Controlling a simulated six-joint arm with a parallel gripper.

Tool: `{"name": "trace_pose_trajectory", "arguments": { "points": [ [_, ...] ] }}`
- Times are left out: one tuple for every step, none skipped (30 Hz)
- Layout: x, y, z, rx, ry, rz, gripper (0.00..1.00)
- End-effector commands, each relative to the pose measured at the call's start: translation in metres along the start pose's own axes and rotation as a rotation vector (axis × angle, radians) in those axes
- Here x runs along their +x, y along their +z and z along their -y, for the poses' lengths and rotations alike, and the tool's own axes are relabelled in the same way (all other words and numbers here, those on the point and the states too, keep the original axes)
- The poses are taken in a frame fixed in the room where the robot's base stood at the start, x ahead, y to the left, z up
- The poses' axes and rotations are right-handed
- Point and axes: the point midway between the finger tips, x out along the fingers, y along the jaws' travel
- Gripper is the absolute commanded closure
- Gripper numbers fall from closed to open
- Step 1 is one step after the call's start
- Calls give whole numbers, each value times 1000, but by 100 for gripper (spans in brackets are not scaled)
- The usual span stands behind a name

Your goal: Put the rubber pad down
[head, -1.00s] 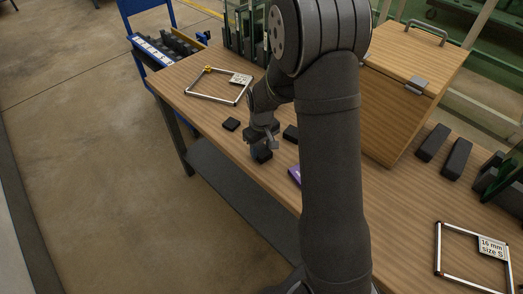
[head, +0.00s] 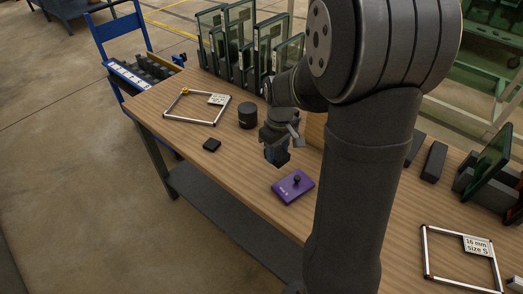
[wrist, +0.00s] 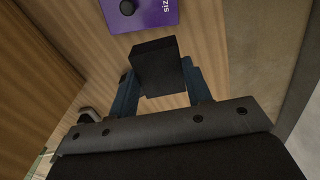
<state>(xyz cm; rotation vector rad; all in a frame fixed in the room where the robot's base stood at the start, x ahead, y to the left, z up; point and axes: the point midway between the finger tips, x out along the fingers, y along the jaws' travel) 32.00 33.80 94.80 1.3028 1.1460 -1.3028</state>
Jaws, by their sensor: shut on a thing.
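The rubber pad is a black block (wrist: 157,66) between the two blue fingers of my gripper (wrist: 165,92) in the wrist view. My gripper is shut on it. In the head view my gripper (head: 278,150) is over the wooden table, with the dark block at its lower end. A purple plate with a black knob and a "size" label (head: 300,190) lies just in front of it. The plate also shows at the top of the wrist view (wrist: 154,20). I cannot tell whether the block touches the table.
A small black pad (head: 211,145) lies near the table's front edge. A black cylinder (head: 247,116) stands left of my gripper. Metal frames lie at the left (head: 184,121) and right (head: 428,262). Glass panes (head: 241,35) stand at the back. My arm hides the middle right.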

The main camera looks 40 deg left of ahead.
Motion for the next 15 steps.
{"name": "trace_pose_trajectory", "arguments": {
  "points": [
    [-3,2,-4,0,1,-2,79],
    [-5,1,-6,-1,1,-2,79],
    [-7,-1,-10,-3,1,-1,79],
    [-9,-4,-13,-5,1,-1,79],
    [-11,-8,-18,-7,1,-2,79],
    [-14,-14,-24,-12,1,-1,79],
    [-17,-19,-30,-16,2,-2,79],
    [-19,-26,-36,-20,1,-2,79],
    [-24,-34,-45,-25,2,-3,79],
    [-27,-41,-52,-30,1,-2,79],
    [-31,-48,-59,-36,2,-3,79],
    [-35,-58,-68,-42,2,-3,79],
    [-39,-64,-75,-47,2,-2,79],
    [-42,-70,-82,-53,2,-2,79],
    [-47,-78,-91,-59,2,-3,79]
  ]
}}
